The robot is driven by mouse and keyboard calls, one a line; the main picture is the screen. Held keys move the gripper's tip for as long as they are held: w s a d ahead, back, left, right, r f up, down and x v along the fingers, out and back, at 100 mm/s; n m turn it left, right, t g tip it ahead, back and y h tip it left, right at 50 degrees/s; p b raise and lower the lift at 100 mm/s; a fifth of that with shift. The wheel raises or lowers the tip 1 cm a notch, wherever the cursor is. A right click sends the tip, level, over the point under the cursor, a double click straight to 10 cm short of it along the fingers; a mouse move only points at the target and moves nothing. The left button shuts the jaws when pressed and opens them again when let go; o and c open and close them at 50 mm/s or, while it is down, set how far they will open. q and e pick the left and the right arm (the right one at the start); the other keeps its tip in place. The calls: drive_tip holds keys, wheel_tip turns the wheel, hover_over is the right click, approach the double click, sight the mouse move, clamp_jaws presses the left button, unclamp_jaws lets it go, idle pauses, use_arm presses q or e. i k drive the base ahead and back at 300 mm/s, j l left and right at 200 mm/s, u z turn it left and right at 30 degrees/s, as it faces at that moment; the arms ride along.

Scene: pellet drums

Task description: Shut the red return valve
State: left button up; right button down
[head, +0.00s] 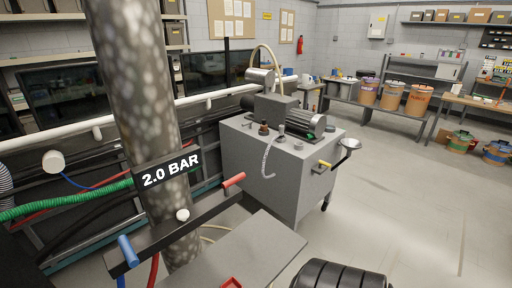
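A red handle (234,180) sits at the right end of a dark bar (205,210). It points up and to the right, nearly in line with the bar. The bar crosses in front of a thick mottled grey column with a "2.0 BAR" label (168,171). A blue handle (128,250) sits at the bar's left end and slants across it. A red hose (153,270) and a blue hose run down below the bar's left part. Neither of my grippers is in view.
A grey machine cabinet (262,170) with a yellow-handled lever stands behind and right of the bar. A flat grey panel (235,256) and a black ridged object (342,277) lie at the bottom. Drums (391,95) stand on a bench at the back. Floor at right is open.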

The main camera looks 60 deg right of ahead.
sight(225, 185)
drive_tip(key=i+l, duration=0.1)
drive_tip(key=l, duration=2)
drive_tip(key=i+l, duration=0.15)
drive_tip(key=l, duration=0.85)
